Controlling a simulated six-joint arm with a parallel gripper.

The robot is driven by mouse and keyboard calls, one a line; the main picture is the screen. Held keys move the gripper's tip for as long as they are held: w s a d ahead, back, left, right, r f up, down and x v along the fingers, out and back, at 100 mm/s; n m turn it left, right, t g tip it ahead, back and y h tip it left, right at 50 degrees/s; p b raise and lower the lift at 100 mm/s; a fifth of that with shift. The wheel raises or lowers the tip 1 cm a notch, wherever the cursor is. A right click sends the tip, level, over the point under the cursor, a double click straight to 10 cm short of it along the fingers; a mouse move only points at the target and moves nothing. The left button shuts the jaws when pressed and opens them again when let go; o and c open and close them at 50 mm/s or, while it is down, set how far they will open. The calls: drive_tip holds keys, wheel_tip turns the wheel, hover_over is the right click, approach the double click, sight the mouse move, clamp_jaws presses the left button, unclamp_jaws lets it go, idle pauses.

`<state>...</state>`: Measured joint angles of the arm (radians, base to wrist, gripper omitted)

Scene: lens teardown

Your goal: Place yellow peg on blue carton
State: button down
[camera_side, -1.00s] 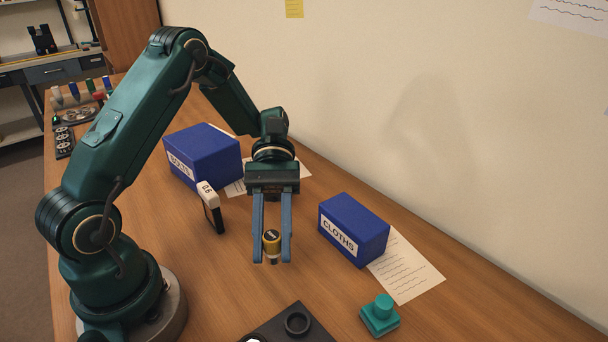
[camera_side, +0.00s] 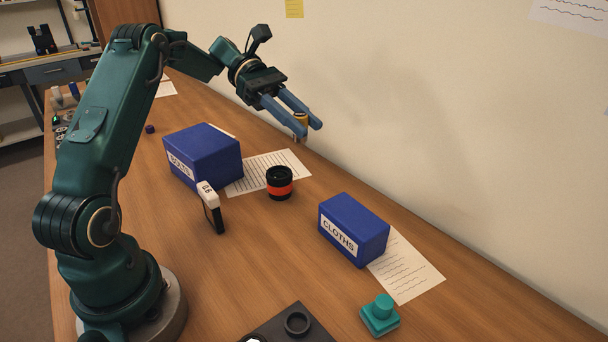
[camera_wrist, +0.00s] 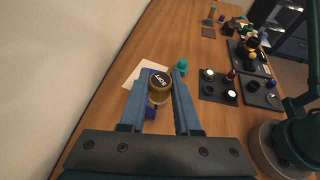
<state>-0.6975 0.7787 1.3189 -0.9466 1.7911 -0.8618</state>
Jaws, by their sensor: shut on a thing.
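My gripper (camera_side: 310,128) is raised and tilted forward, at the back of the table near the wall, shut on the yellow peg (camera_side: 300,120). In the wrist view the peg (camera_wrist: 160,90) stands between the two blue fingers, its dark labelled cap facing the camera. One blue carton (camera_side: 367,222), labelled CLOTHS, sits on the table at the lower right of my gripper, with nothing on top. Another blue carton (camera_side: 212,150), with a label I read as BOLTS, stands to the left. A bit of blue (camera_wrist: 150,112) shows behind the peg in the wrist view, mostly hidden.
A black and orange ring-shaped part (camera_side: 280,183) stands between the cartons. A white-topped dark gauge (camera_side: 210,205) stands by the left carton. A teal block (camera_side: 380,315) and a dark tray (camera_side: 270,332) lie in front. Papers lie flat. The wall is close behind my gripper.

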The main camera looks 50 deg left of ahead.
hover_over(354, 214)
wheel_tip(354, 214, down, 7)
drive_tip(key=shift+r, duration=0.1)
drive_tip(key=shift+f, duration=2.05)
drive_tip(key=shift+f, duration=0.15)
drive_tip(key=c, duration=0.6)
unclamp_jaws()
